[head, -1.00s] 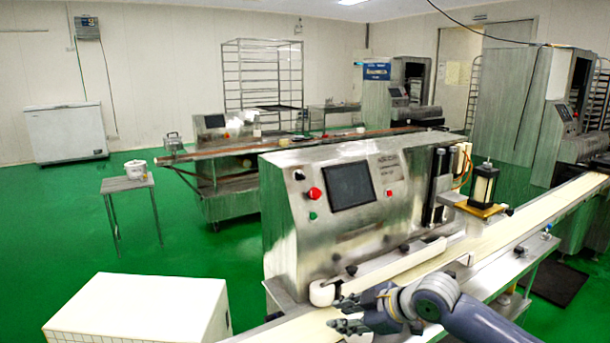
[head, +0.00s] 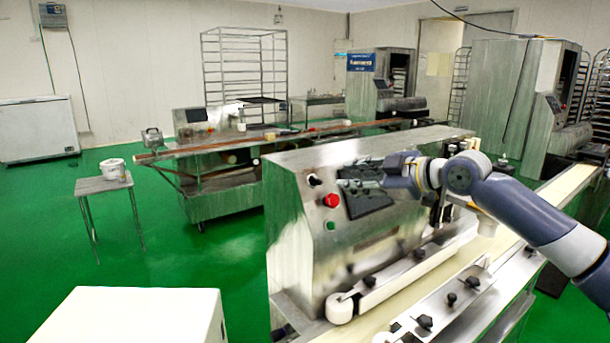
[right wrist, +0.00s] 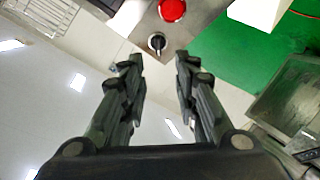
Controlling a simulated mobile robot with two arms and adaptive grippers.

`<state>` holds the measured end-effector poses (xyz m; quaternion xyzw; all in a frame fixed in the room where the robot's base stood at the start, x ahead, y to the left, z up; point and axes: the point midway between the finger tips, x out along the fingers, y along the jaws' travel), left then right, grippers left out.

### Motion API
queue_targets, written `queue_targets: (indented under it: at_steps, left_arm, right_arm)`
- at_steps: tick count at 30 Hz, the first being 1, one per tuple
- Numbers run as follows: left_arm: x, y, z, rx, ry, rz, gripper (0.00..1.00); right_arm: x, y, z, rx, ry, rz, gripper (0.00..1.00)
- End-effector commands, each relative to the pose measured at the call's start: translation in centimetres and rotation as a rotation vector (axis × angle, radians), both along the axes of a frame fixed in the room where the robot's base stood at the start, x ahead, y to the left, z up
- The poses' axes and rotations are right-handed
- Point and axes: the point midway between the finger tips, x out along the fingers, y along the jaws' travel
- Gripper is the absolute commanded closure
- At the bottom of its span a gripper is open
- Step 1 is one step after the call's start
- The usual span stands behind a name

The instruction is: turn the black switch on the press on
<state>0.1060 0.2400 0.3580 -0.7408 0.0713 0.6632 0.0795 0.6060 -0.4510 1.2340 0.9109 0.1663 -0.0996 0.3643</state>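The press (head: 300,235) is a steel machine with a slanted front panel. The black switch (head: 314,181) sits at the panel's upper left, above a red button (head: 331,201). In the right wrist view the black switch (right wrist: 157,42) shows as a round knob with a pale mark, just beyond the fingertips and near the middle between them. My right gripper (head: 345,180) is in front of the panel's screen, to the right of the switch, pointing left. In the right wrist view its two fingers (right wrist: 155,62) are apart with nothing between them. My left gripper is not in view.
The dark screen (head: 368,200) lies behind my right gripper. A green button (head: 331,226) is below the red one. A conveyor (head: 450,275) runs along the press front. A white box (head: 130,318) stands at the lower left.

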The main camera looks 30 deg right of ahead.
Motion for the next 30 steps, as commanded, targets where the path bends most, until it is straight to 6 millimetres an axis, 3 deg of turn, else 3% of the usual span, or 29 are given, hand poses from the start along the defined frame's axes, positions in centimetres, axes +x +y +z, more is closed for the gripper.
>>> queue_targets:
  at_steps: [5,16,30]
  left_arm:
    - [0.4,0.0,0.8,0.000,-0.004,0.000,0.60]
    - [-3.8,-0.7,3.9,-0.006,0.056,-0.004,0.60]
    - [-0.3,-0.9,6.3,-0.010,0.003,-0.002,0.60]
  right_arm:
    - [0.5,-0.1,0.3,0.003,-0.004,-0.003,0.72]
    - [4.4,1.0,-0.8,0.006,-0.004,-0.001,0.72]
    - [9.5,2.3,-2.8,0.002,-0.002,-0.001,0.72]
